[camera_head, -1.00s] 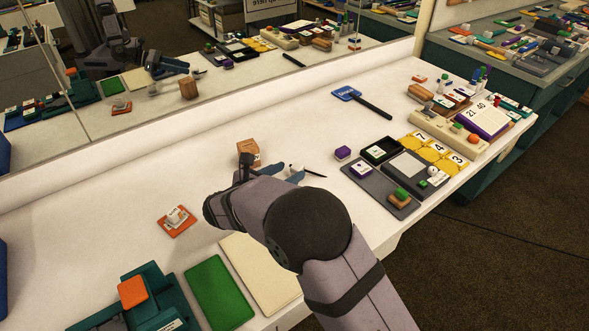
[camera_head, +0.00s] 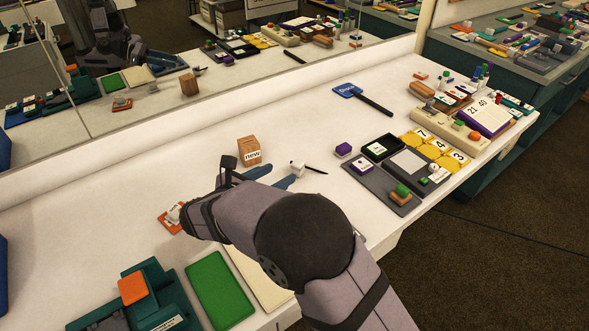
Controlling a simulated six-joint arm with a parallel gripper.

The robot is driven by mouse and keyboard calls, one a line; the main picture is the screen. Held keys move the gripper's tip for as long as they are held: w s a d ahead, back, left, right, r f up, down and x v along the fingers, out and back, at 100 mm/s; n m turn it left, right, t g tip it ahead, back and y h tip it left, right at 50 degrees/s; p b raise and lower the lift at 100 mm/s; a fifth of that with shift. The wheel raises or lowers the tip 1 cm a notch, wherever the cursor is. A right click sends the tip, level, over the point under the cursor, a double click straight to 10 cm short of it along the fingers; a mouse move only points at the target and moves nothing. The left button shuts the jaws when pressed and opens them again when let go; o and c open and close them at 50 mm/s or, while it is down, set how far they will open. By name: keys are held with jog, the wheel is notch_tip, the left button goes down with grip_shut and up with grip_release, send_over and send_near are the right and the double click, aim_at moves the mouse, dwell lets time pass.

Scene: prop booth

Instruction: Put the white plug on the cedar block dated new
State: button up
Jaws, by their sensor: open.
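The cedar block (camera_head: 249,151) stands on the white table with the label "new" facing me. A small white piece (camera_head: 297,168) with a dark tip or stick beside it lies to the right of the block. Another white piece (camera_head: 173,214) sits on an orange square (camera_head: 168,222) at the left, partly hidden by my arm. I cannot tell for sure which white piece is the plug. Nothing shows between the fingers.
A green pad (camera_head: 219,290) and a teal holder with an orange block (camera_head: 132,288) are at the front left. Dark trays (camera_head: 378,186), yellow number cards (camera_head: 432,150) and a blue-headed paddle (camera_head: 349,91) are at the right. A mirror runs along the back. The table's left middle is clear.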

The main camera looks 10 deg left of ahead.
aim_at(302, 163)
jog(key=x, duration=0.3)
jog(key=b+x, duration=0.1)
jog(key=x, duration=0.2)
jog(key=shift+w+f, duration=0.1)
jog(key=shift+f, duration=0.2)
jog(key=shift+w+d, duration=0.1)
jog(key=shift+w, duration=0.35)
jog(key=shift+p+x, duration=0.35)
jog(key=shift+x, duration=3.15)
jog(key=shift+s+d+f, duration=0.1)
jog(key=shift+s, duration=0.05)
jog(key=shift+c, duration=0.6)
grip_shut()
